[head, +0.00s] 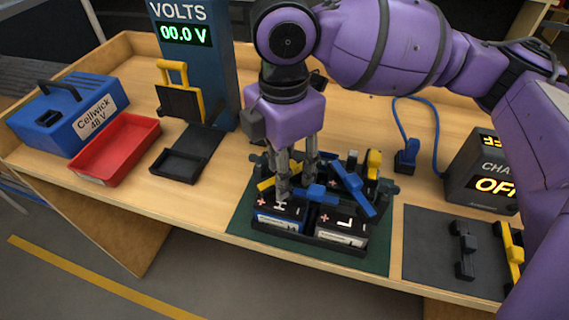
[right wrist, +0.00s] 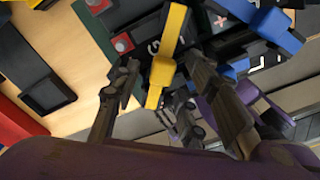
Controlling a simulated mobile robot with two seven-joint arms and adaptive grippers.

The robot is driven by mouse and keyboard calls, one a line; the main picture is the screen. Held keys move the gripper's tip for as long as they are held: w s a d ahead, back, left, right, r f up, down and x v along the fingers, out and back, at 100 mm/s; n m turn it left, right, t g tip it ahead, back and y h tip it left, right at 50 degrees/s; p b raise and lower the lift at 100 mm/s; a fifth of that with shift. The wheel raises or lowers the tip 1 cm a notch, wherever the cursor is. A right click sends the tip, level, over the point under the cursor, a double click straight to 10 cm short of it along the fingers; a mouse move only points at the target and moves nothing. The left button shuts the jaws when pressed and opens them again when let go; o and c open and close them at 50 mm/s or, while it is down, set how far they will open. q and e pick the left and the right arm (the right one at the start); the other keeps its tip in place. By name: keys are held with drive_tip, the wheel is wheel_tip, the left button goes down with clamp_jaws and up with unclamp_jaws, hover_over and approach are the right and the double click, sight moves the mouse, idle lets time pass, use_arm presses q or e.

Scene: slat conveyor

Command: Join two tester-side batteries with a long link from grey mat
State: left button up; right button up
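My right gripper (head: 297,180) points down over the battery tray (head: 290,240) on the green mat (head: 245,215). Its fingers stand apart. In the right wrist view a yellow link (right wrist: 166,60) lies between the fingers (right wrist: 160,75), with a gap visible on both sides. That yellow link shows in the head view (head: 265,184) beside the fingers. Batteries marked H (head: 280,215) and L (head: 338,228) sit at the front; those behind are partly hidden. A blue link (head: 353,189) lies slanted over the batteries. The grey mat (head: 430,240) holds a black holder (head: 464,248) and a yellow link (head: 514,250).
The tester (head: 190,70) reads 00.0 V, with a yellow-handled part (head: 178,95) in front. A red tray (head: 118,145), a small black tray (head: 180,165) and a blue case (head: 65,115) stand left. A charger (head: 480,170) reading OFF stands right. Bare wood lies between the trays and green mat.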

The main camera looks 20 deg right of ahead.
drive_tip(key=shift+r, duration=0.15)
drive_tip(key=shift+w+r, duration=0.1)
drive_tip(key=shift+r, duration=0.25)
wheel_tip(320, 180, up, 11)
idle(0.5)
